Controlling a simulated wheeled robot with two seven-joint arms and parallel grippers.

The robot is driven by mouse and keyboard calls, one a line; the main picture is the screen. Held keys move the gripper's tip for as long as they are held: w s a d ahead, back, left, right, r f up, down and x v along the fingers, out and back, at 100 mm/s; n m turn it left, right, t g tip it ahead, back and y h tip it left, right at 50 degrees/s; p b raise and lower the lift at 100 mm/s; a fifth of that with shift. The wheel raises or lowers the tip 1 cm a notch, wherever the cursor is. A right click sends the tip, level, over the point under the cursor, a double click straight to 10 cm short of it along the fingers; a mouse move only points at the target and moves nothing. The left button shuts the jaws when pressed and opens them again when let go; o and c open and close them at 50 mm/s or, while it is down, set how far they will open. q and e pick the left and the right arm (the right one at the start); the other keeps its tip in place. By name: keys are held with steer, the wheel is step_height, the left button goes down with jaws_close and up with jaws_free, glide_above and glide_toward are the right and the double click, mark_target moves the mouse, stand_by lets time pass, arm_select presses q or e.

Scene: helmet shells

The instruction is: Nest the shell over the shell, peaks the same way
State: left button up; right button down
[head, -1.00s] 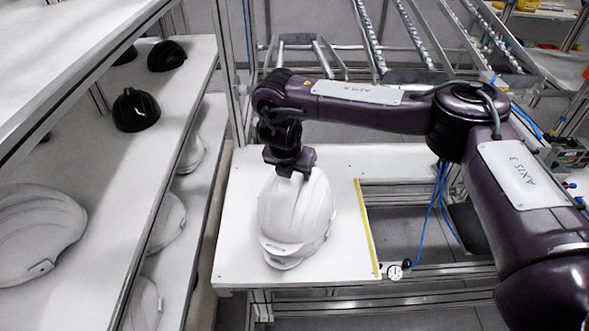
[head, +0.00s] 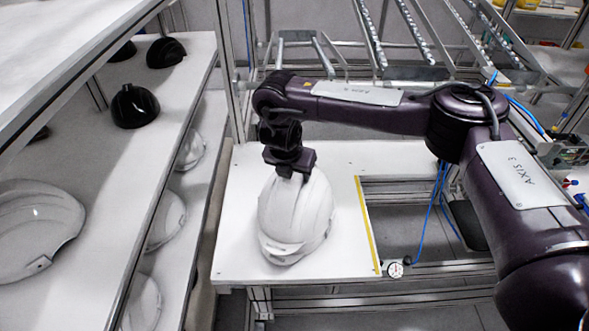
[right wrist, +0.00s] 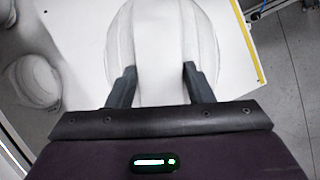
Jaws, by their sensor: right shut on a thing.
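A white helmet shell (head: 297,222) sits over the white table, its peak toward the near side in the head view. My right gripper (head: 290,172) comes down on its crown from above and is shut on it. In the right wrist view the two fingers (right wrist: 158,84) hold the raised central ridge of the white shell (right wrist: 160,40). A second shell under it cannot be made out apart from it in the head view; only one white outline shows. My left gripper is not in view.
Shelves at left hold black shells (head: 135,106) and white shells (head: 40,230). Table around the shell is clear.

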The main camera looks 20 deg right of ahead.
steer(key=shift+f+b, duration=0.55)
steer(key=shift+f, duration=0.4)
steer(key=c, duration=0.6)
jaws_free()
steer(key=v, duration=0.7)
steer(key=shift+s+a+r, duration=0.15)
steer(key=shift+r, duration=0.2)
